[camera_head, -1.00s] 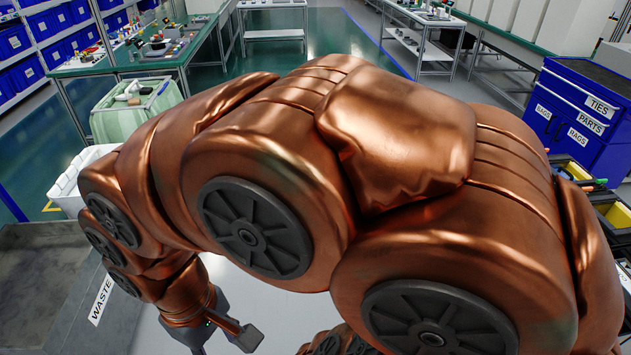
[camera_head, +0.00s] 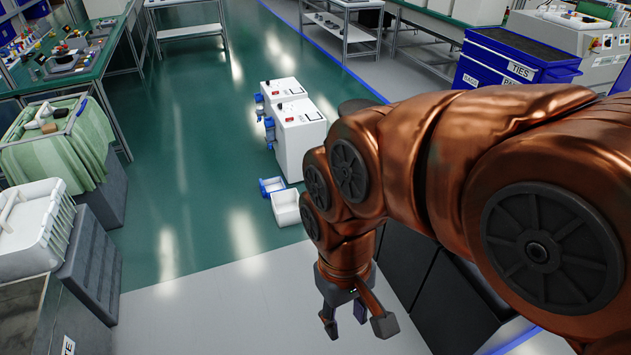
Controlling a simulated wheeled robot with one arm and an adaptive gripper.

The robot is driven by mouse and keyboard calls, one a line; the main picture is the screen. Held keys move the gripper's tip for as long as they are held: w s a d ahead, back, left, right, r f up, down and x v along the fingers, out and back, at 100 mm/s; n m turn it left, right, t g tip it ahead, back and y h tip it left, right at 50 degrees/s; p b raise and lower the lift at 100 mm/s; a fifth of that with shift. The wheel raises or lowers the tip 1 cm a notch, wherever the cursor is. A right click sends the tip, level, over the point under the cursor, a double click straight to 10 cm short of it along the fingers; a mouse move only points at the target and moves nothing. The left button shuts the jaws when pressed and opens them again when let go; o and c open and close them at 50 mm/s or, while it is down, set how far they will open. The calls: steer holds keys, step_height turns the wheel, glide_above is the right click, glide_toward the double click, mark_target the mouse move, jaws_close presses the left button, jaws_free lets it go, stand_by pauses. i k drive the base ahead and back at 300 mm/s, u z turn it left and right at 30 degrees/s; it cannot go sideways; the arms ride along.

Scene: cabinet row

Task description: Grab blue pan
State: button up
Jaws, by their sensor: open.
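A small blue pan-like container (camera_head: 271,186) sits low at the front of a white machine, near the middle of the head view. A white open bin (camera_head: 286,207) is just in front of it and to the right. My gripper (camera_head: 356,323) hangs pointing down at the lower middle, below and right of the blue container in the picture. Its dark fingers are spread and nothing shows between them. A clear gap lies between my gripper and the blue container.
Two white machines (camera_head: 300,140) stand on the green floor. Dark cabinets (camera_head: 425,290) are beside and behind my arm. At left are a white rack (camera_head: 30,240) and a cloth-draped bin (camera_head: 55,155). The green floor (camera_head: 185,200) between is clear.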

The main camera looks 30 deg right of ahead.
mark_target(267, 187)
steer(key=z, duration=0.15)
steer(key=i, duration=3.25)
steer(key=u, duration=0.9)
